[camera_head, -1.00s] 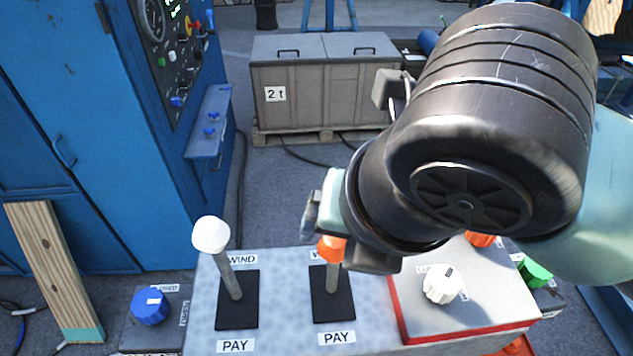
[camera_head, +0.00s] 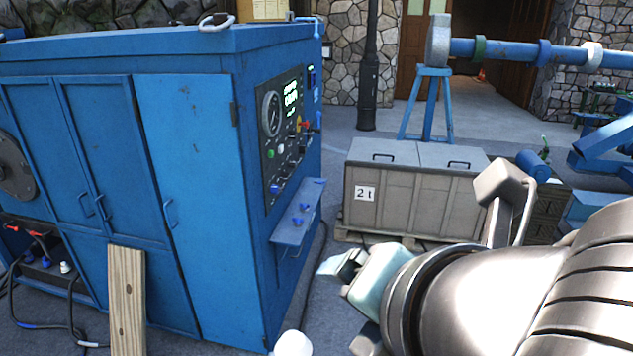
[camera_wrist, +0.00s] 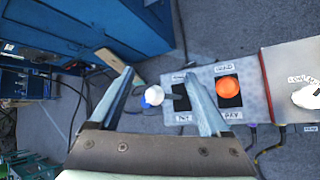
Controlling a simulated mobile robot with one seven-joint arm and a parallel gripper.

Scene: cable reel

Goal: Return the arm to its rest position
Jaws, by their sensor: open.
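My gripper (camera_head: 343,264) shows at the lower right of the head view, in the air in front of the grey crate, pointing left. In the wrist view my gripper (camera_wrist: 165,95) has its two fingers spread apart with nothing held between them. Below and beyond the fingers is the control console (camera_wrist: 252,78) with a white-knobbed lever (camera_wrist: 154,96) and an orange-knobbed lever (camera_wrist: 227,87). The white knob appears between the fingers but well beyond them, apart. In the head view only the white knob (camera_head: 293,344) shows at the bottom edge.
A blue cabinet (camera_head: 205,190) with a gauge panel (camera_head: 284,125) and small shelf (camera_head: 299,212) stands left. A wooden plank (camera_head: 127,300) leans on it. A grey crate (camera_head: 415,196) marked "2 t" stands behind my arm. A blue trestle (camera_head: 428,105) supports a long bar behind.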

